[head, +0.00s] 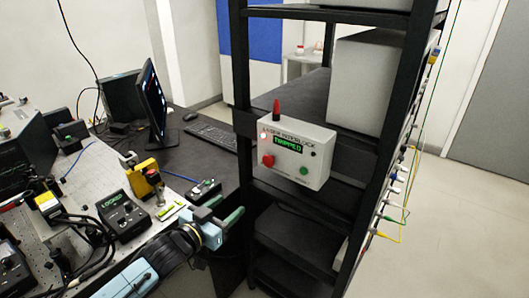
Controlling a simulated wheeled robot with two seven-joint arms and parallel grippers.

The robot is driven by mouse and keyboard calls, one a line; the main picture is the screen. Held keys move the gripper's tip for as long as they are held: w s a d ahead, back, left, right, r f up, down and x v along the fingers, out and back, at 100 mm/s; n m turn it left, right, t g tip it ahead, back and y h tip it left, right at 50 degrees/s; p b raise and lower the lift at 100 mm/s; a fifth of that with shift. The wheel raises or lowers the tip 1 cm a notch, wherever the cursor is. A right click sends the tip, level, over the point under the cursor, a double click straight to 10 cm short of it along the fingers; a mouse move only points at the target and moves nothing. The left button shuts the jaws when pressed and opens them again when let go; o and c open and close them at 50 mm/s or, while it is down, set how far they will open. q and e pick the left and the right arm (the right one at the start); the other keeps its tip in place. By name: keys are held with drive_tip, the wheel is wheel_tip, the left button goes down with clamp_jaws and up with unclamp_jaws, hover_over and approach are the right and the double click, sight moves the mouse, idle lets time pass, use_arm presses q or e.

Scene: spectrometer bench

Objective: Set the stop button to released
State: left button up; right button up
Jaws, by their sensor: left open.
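The light grey interlock box (317,178) is fixed to the black rack, and its green display (285,145) reads "TRIPPED". A red round button (268,160), which looks like the stop button, is at the lower left of its face. A green button (304,171) is at the lower right. Whether the red button is pressed in is too small to tell. My left gripper (224,209) is open and empty, below and left of the box, apart from it. My right gripper is not in view.
The black rack (244,95) has shelves and posts around the box. The optical bench (95,165) at left holds several instruments, including a yellow device (146,180). A monitor (152,100) and keyboard (212,135) stand on the dark desk behind. Floor at right is clear.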

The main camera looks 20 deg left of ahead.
use_arm(q)
drive_tip(key=h, duration=0.2)
approach(266, 161)
drive_tip(key=shift+m+t, duration=0.3)
drive_tip(key=shift+t, duration=0.1)
drive_tip(key=x, duration=0.9)
drive_tip(key=shift+d+f, duration=0.2)
drive_tip(key=shift+f, duration=0.05)
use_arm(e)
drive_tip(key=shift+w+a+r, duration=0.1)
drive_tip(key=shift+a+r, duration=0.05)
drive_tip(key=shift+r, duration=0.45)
use_arm(q)
drive_tip(key=shift+p, duration=0.3)
drive_tip(key=shift+c, duration=0.3)
